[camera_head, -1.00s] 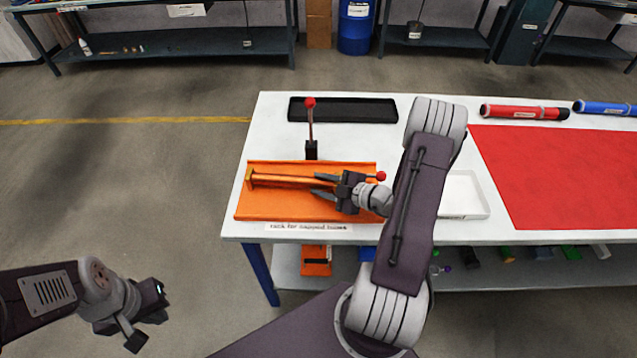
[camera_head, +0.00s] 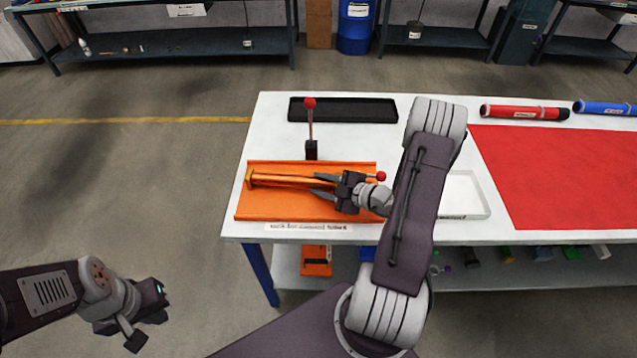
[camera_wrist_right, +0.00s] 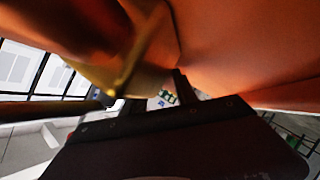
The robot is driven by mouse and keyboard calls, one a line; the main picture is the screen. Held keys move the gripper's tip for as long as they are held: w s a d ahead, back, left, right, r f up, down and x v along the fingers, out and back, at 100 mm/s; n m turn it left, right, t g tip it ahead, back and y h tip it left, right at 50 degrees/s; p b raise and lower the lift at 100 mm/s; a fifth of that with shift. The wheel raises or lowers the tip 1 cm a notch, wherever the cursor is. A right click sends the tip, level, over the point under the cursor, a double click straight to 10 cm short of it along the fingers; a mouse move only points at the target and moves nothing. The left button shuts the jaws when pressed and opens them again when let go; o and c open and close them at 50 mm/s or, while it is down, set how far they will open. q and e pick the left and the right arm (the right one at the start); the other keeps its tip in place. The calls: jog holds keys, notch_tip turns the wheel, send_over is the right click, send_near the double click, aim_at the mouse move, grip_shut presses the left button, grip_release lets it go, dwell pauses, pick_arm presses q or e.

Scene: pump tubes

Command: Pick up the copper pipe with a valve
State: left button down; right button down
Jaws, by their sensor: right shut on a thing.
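The copper pipe (camera_head: 290,180) lies lengthwise over the orange rack (camera_head: 262,207), with a brass end at its left. A red ball (camera_head: 381,176) shows just right of my right gripper; it looks like the pipe's valve knob. My right gripper (camera_head: 322,185) is over the pipe's right part, shut on it, and hides part of it. In the right wrist view, a blurred copper and brass surface (camera_wrist_right: 125,75) fills the space close to the right gripper (camera_wrist_right: 160,92). My left gripper (camera_head: 150,316) is open and empty, away from the table at the lower left.
A lever with a red ball (camera_head: 310,103) stands upright behind the rack. A black tray (camera_head: 343,110) lies at the back. A white tray (camera_head: 473,193) and a red mat (camera_head: 560,170) are to the right. Red (camera_head: 525,112) and blue (camera_head: 605,107) tubes lie behind the mat.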

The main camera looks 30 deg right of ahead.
jog(key=shift+r, duration=0.1)
notch_tip(320, 180, up, 4)
jog(key=shift+f+p, duration=0.1)
jog(key=shift+p, duration=0.6)
jog(key=s+d+r, duration=0.2)
jog(key=d, duration=0.1)
jog(key=s+d+r+p, duration=0.1)
jog(key=d+r, duration=0.1)
jog(key=d, duration=0.1)
jog(key=s+d+r+p, duration=0.1)
jog(key=s+d+r, duration=0.1)
jog(key=d+r, duration=0.1)
jog(key=shift+s+d, duration=0.35)
jog(key=shift+d, duration=0.25)
